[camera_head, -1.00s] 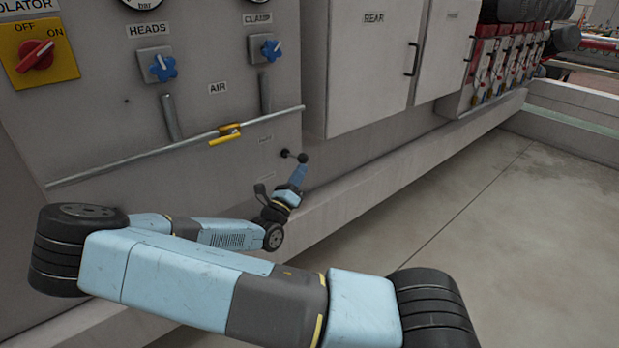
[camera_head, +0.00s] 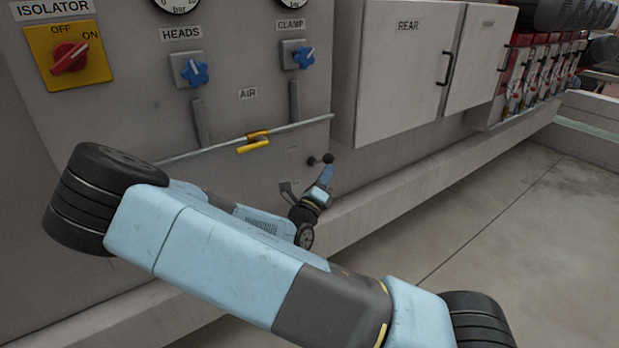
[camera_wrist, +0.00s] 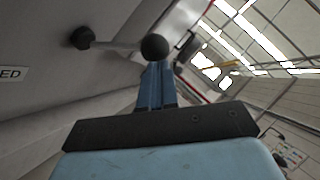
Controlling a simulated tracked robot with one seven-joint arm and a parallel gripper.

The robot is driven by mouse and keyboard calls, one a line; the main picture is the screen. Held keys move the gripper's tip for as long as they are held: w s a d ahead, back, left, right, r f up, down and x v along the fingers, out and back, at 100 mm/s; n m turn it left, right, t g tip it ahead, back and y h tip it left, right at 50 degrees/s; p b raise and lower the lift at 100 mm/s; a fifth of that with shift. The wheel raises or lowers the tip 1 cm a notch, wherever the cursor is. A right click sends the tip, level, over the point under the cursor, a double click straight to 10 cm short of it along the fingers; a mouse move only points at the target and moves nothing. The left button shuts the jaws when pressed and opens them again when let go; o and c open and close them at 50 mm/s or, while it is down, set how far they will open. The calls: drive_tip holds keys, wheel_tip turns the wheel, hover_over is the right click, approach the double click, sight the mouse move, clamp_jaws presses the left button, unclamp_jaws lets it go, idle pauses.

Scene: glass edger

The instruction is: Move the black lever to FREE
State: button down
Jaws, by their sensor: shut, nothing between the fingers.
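The black lever (camera_head: 319,160) sits low on the grey panel, right of the yellow-handled valve. In the wrist view its pivot (camera_wrist: 83,38) is at the upper left, and its thin rod runs right to a round black knob (camera_wrist: 154,47). My gripper (camera_head: 328,171) is just below the knob in the head view. In the wrist view the blue fingers of my gripper (camera_wrist: 155,68) are together and empty, with their tips right at the knob. I cannot tell whether they touch it. A label ending in "ED" (camera_wrist: 10,73) shows at the left edge; other small labels near the lever are unreadable.
A pipe with a yellow valve handle (camera_head: 254,146) crosses the panel above the lever. A red isolator switch (camera_head: 69,58) and blue knobs (camera_head: 195,73) are higher up. A ledge (camera_head: 400,193) runs below. The floor (camera_head: 540,250) at the right is clear.

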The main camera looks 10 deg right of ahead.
drive_tip(key=d+f+v, duration=0.2)
drive_tip(key=v, duration=1)
drive_tip(key=shift+s+f, duration=0.2)
drive_tip(key=shift+s, duration=0.4)
drive_tip(key=shift+a, duration=0.1)
